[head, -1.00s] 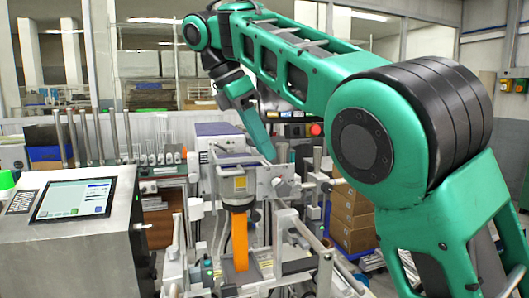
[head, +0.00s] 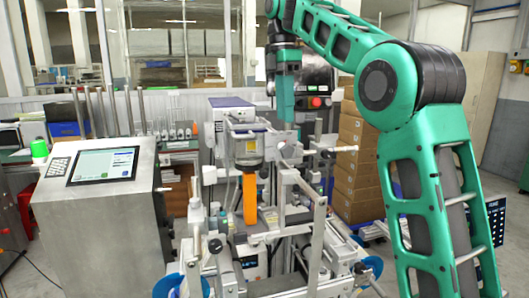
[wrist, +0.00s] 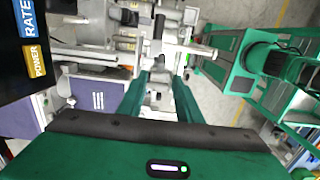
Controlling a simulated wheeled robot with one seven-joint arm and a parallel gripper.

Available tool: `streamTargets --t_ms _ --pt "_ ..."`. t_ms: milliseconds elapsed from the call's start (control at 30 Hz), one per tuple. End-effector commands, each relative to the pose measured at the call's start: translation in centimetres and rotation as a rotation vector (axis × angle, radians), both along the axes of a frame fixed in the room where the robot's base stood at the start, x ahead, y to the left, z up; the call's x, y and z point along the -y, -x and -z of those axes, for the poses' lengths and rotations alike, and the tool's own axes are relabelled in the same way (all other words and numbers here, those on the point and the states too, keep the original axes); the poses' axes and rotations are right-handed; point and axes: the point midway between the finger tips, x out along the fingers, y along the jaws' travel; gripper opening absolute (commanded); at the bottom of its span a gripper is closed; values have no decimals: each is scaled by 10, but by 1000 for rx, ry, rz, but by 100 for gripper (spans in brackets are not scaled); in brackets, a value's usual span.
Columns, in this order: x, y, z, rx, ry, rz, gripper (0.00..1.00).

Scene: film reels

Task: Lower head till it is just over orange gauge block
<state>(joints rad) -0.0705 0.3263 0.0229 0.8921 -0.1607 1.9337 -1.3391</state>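The orange gauge block (head: 250,198) is a tall orange bar, upright in the middle of the machine in the head view. My gripper (head: 287,128) points down just right of the head, above the machine's pale side bracket. In the wrist view my gripper (wrist: 161,77) has its two green fingers apart, with pale machine parts showing between them. I make out nothing clamped there. The gauge block is not identifiable in the wrist view.
A steel console with a screen (head: 103,165) stands at left. Metal rails and posts (head: 318,215) surround the block at the front right. Stacked cardboard boxes (head: 357,160) stand behind at right. The wrist view shows a green frame (wrist: 228,75) over open floor.

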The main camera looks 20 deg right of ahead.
Motion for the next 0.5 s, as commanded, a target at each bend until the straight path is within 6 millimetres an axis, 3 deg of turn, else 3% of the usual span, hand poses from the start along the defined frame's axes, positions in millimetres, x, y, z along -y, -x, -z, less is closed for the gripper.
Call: streamTargets --t_ms 33,133,333,500 --pt "11 -2 -2 5 -16 15 32" --pt "20 -3 -4 11 -37 21 32" --pt "18 -5 -3 14 -51 15 32" --pt "14 -5 12 12 -50 10 32"
